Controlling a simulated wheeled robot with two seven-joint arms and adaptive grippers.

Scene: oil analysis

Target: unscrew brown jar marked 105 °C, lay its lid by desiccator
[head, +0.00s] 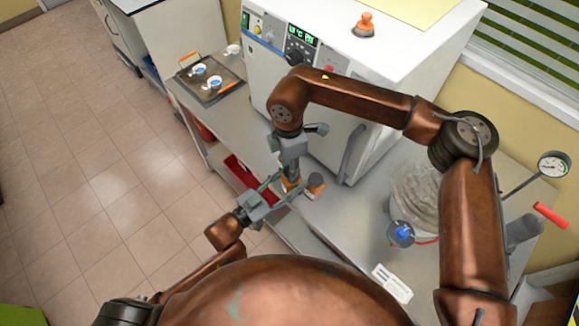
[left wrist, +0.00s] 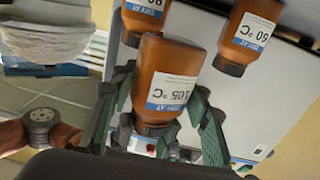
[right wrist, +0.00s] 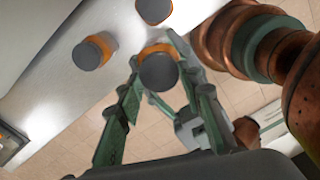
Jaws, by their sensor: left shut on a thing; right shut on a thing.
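The brown jar marked 105 °C (left wrist: 166,72) shows upside down in the left wrist view, its label readable. Its dark grey lid (right wrist: 158,71) is seen from above in the right wrist view, against the jar's orange body; I cannot tell whether its thread is loose. My left gripper (head: 283,184) is shut on the jar from the side. My right gripper (head: 291,172) comes down from above and is shut on the lid. In the head view the grippers partly hide the jar (head: 291,185). The desiccator (head: 418,185) stands to the right on the bench, with a blue-topped knob.
A second brown jar (head: 315,184), with a grey lid, stands close beside the held one; a jar marked 60 °C (left wrist: 250,38) shows in the left wrist view. The white oven (head: 330,95) stands behind. A tray with small dishes (head: 210,82) lies left. Bench between jars and desiccator is clear.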

